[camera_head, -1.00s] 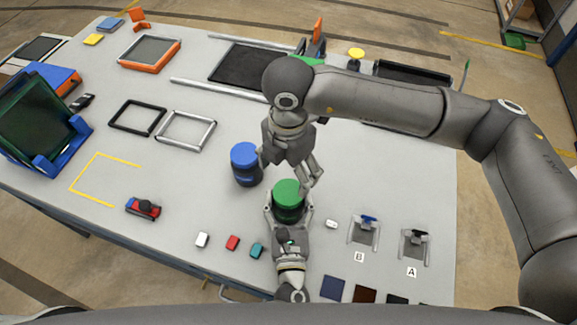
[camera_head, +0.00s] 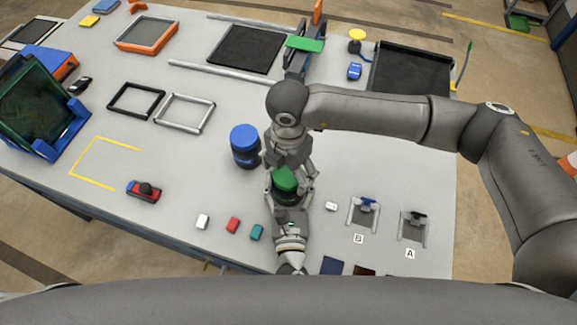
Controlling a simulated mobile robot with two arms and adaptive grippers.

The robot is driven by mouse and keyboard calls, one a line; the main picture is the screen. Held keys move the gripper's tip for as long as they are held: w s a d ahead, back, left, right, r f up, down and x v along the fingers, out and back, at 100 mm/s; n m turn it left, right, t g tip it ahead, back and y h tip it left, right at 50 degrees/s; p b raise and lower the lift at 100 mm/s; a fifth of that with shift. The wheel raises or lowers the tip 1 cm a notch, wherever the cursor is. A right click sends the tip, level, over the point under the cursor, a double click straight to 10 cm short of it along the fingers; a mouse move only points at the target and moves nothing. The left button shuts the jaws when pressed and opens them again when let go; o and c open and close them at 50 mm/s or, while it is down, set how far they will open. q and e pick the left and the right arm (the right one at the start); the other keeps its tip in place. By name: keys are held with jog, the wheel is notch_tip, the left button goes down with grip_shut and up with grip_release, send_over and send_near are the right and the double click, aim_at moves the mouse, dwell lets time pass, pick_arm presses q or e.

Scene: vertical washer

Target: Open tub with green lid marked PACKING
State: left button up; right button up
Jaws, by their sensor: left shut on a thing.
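The tub (camera_head: 286,198) with the green lid (camera_head: 285,178) stands on the table at front centre, partly hidden by both grippers. Any marking on it is not readable. My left gripper (camera_head: 287,200) comes from the front edge and is shut on the tub's dark body. My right gripper (camera_head: 288,176) is over the lid from behind, its fingers spread at the lid's left and right sides. Whether these fingers touch the lid cannot be told. The lid appears to sit on the tub.
A blue-lidded tub (camera_head: 245,146) stands close on the left. Small white, red and teal blocks (camera_head: 257,232) lie at front left. Fixtures B (camera_head: 363,213) and A (camera_head: 412,227) stand to the right. A grey frame (camera_head: 185,113) lies further left.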

jog(key=c, duration=0.9)
jog(key=n, duration=1.3)
jog(key=shift+r, duration=0.1)
jog(key=n, duration=1.6)
jog(key=shift+n, duration=0.3)
pick_arm(q)
jog(key=shift+f, duration=0.1)
pick_arm(e)
jog(key=n, duration=1.2)
jog(key=shift+r+n, duration=0.1)
jog(key=shift+n, duration=0.2)
jog(key=n, duration=1.2)
jog(key=shift+r, duration=0.15)
